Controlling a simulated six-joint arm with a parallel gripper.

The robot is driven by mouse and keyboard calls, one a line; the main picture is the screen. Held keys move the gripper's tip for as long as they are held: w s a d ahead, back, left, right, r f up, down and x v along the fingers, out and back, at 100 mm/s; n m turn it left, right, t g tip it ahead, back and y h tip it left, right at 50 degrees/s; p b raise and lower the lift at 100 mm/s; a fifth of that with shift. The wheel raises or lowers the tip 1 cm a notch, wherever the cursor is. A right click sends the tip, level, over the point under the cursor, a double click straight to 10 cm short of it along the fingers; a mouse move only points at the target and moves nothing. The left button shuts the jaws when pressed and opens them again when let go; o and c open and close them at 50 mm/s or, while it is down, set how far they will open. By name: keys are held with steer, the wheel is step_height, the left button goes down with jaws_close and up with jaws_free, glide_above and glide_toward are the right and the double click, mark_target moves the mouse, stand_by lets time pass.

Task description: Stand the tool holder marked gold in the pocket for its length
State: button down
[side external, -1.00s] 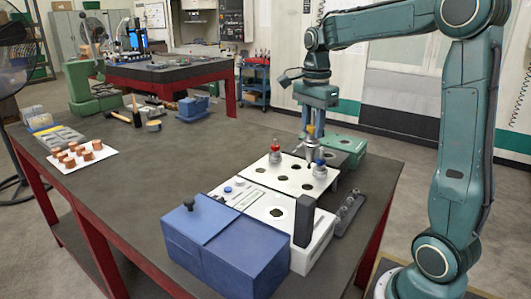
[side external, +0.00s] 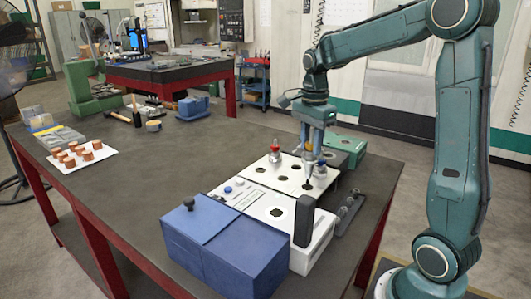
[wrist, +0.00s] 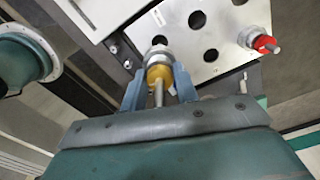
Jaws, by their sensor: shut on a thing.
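My gripper (side external: 311,150) is shut on the tool holder marked gold (wrist: 159,72), whose yellow band shows between the two fingers in the wrist view. A holder marked red (side external: 275,152) stands in the plate's far left corner and also shows in the wrist view (wrist: 262,43).
A white unit (side external: 322,236) with a black upright block (side external: 304,222) and a blue box (side external: 225,250) stand in front of the plate. A green block (side external: 345,145) lies behind it. Copper parts (side external: 80,153) sit on a white sheet at left. The table's left middle is clear.

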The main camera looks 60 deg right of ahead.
mark_target(312, 128)
steer(key=shift+f, duration=3.75)
steer(key=c, duration=1)
jaws_free()
steer(key=shift+f, duration=0.1)
step_height(312, 128, up, 14)
